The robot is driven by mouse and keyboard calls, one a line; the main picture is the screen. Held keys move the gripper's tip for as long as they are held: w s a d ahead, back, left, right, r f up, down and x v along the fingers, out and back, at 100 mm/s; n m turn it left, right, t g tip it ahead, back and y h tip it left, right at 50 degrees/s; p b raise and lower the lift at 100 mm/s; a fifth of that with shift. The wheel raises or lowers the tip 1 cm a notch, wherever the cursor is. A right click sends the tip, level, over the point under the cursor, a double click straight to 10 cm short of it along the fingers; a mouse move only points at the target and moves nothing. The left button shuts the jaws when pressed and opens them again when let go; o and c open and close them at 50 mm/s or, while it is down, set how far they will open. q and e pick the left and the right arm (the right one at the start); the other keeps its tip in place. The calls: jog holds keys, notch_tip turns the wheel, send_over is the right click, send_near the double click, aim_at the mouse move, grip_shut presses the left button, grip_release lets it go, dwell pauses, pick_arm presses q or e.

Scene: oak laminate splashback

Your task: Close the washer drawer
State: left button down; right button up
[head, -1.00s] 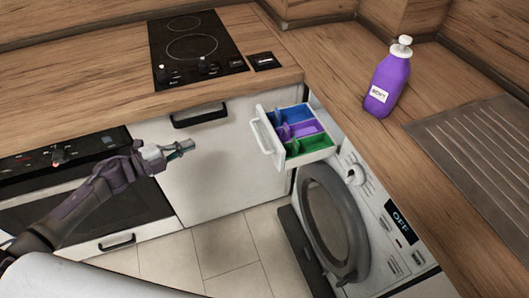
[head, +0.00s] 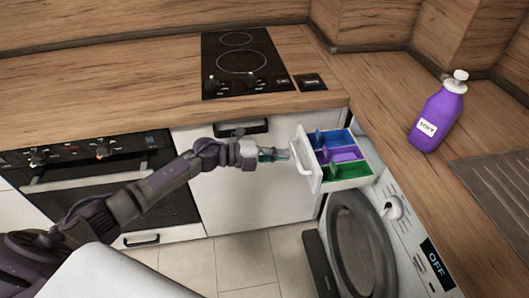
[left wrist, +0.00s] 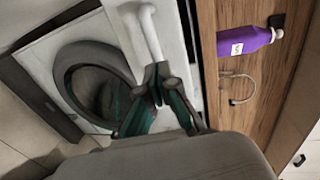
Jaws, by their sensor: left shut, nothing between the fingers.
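The washer drawer (head: 347,172) is pulled out of the washing machine (head: 402,232) at its upper left corner. It has blue, purple and green compartments and a white front with a looped handle (head: 302,160). My left gripper (head: 287,154) is shut and empty, just left of the drawer's front, close to the handle. I cannot tell whether it touches. In the left wrist view the shut fingers (left wrist: 162,78) point at the white handle (left wrist: 150,32), which lies just beyond the tips. My right gripper is not in view.
The washer's round door (head: 358,245) is below the drawer. A purple bottle (head: 437,118) stands on the wooden counter (head: 385,105) above the washer. An oven (head: 90,175) and a hob (head: 245,65) are at the left and back. The floor in front is clear.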

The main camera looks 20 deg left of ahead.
pick_arm(q)
jog(key=shift+w+d+f, duration=0.15)
jog(key=shift+w+d, duration=0.25)
jog(key=shift+d, duration=0.1)
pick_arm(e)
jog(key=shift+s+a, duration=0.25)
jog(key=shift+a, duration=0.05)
pick_arm(q)
jog(key=r+b+x, duration=0.1)
jog(key=x, duration=0.5)
jog(key=r+x, duration=0.1)
jog(key=x, duration=0.5)
jog(key=d+r+b+x, duration=0.1)
jog(key=x, duration=0.4)
jog(key=shift+w+d+r+b, duration=0.2)
jog(key=shift+w+d+b, duration=0.05)
jog(key=shift+b, duration=0.05)
jog(key=shift+d+r, duration=0.1)
jog(key=shift+r, duration=0.1)
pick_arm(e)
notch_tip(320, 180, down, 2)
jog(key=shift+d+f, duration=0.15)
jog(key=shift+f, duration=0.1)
pick_arm(q)
jog(key=shift+r, duration=0.1)
jog(key=shift+r, duration=0.1)
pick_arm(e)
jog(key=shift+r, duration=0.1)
